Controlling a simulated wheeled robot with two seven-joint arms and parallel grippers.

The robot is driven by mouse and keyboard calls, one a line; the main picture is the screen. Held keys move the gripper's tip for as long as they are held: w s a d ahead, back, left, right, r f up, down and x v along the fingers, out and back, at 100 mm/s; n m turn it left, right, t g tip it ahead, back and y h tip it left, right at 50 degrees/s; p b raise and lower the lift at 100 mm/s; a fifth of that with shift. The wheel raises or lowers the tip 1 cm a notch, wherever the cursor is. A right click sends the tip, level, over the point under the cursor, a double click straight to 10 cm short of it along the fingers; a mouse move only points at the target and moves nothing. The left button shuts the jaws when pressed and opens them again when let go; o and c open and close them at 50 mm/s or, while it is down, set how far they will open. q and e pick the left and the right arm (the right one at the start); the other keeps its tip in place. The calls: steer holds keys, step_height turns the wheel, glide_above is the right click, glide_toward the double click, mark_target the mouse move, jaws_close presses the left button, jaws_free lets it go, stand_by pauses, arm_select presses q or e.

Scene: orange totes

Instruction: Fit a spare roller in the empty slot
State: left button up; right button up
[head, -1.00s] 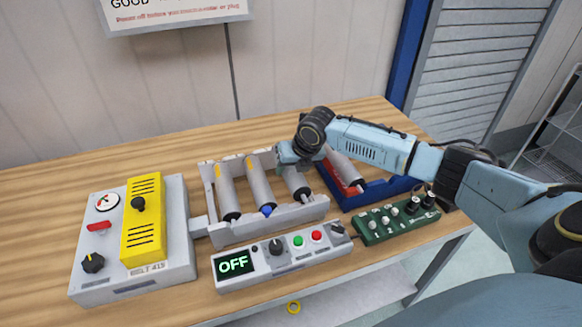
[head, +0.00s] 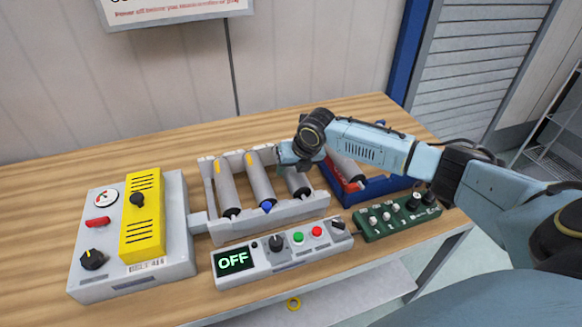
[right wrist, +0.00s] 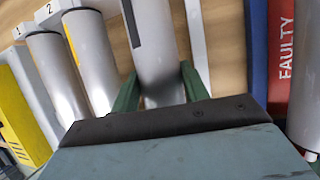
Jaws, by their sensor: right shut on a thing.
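The roller rack (head: 270,226) is a light grey frame on the table. Two grey rollers, a left one (head: 226,188) and a middle one (head: 259,180), lie in it; the middle one has a blue near end. My right gripper (head: 296,158) is over the rack's right-hand position, shut on a grey roller (head: 298,183). In the right wrist view, green fingers (right wrist: 160,88) clasp this roller (right wrist: 155,40), beside the rollers marked 1 (right wrist: 55,75) and 2 (right wrist: 92,60). Whether its ends are seated is unclear. My left gripper is out of view.
Right of the rack are a red bin marked FAULTY (right wrist: 282,60), with a roller (head: 346,167) over it, and a blue bin edge (right wrist: 257,40). In front are a control box reading OFF (head: 236,262) and a green knob box (head: 400,219). A grey-yellow unit (head: 120,275) stands left.

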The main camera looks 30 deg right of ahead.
steer(key=shift+s+a+f, duration=0.1)
steer(key=shift+s+f, duration=0.2)
steer(key=shift+f, duration=0.4)
steer(key=o, duration=1.3)
steer(key=shift+w+r, duration=0.1)
steer(key=shift+r, duration=0.05)
steer(key=shift+o, duration=0.2)
steer(key=shift+r, duration=0.1)
steer(key=v, duration=1.3)
steer(key=shift+p, duration=0.3)
